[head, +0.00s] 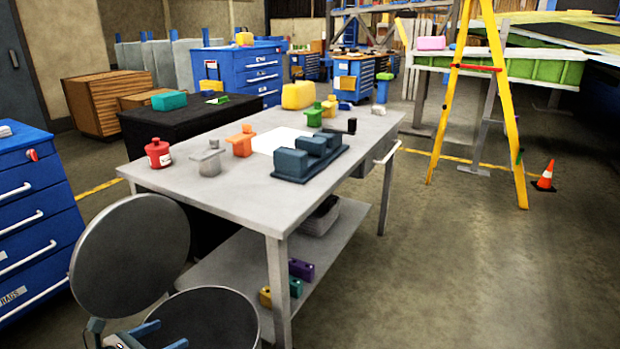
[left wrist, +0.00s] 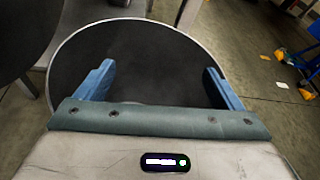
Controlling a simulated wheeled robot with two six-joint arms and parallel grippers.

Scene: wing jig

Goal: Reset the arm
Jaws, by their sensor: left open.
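My left gripper (head: 122,330) is at the bottom left of the head view, in front of a chair with a round dark back (head: 130,255) and a round dark seat (head: 212,318). In the left wrist view, the gripper's two blue fingers (left wrist: 159,72) stand wide apart with nothing between them. The seat (left wrist: 155,80) shows behind and below the fingers. I cannot tell the exact gap to the seat. My right gripper is in neither view.
A grey workbench (head: 232,205) behind the chair holds a red canister (head: 158,153), orange and grey pieces and a dark blue block fixture (head: 312,158). A blue drawer cabinet (head: 30,215) stands left. A yellow ladder (head: 500,80) and orange cone (head: 545,177) stand right. Open floor lies right.

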